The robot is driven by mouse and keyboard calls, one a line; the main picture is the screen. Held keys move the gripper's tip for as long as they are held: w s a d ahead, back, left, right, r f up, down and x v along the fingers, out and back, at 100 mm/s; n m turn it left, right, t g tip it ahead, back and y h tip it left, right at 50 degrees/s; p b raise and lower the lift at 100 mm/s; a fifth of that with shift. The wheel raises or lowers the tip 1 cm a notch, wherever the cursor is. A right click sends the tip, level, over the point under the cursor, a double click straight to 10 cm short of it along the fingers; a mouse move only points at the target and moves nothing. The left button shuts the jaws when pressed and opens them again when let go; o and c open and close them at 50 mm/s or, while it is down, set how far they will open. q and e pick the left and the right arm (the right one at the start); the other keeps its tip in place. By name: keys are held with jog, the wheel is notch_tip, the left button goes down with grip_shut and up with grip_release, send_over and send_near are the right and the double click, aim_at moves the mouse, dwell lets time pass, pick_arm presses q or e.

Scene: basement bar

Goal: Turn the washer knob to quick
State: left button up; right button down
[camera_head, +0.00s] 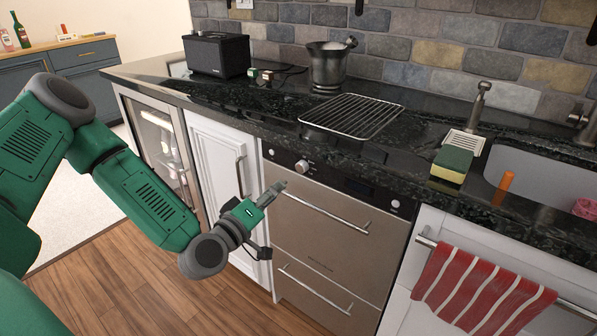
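The washer (318,230) is a steel-fronted unit with two drawers under the dark counter. Its round silver knob (302,166) sits on the dark control strip, left of the middle. The knob's markings are too small to read, so I cannot tell its setting. My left gripper (280,188) is in front of the washer's upper left part, below and left of the knob, and appears apart from it. Its fingers point up and right. They are too small and overlapped to tell whether they are open or shut. My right gripper is not in view.
Bar handles (325,212) stick out from the washer drawers. A white cabinet door (222,165) is left of it. A red striped towel (480,288) hangs at right. The counter holds a wire rack (352,116), a sponge (452,163) and a metal bucket (328,68).

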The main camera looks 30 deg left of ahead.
aim_at(299, 169)
pick_arm(q)
jog(key=w, duration=0.6)
jog(key=w+b, duration=0.1)
jog(key=w, duration=0.3)
jog(key=shift+a+f, duration=0.15)
jog(key=shift+a, duration=0.2)
jog(key=shift+w+d, duration=0.1)
jog(key=shift+w, duration=0.45)
grip_shut()
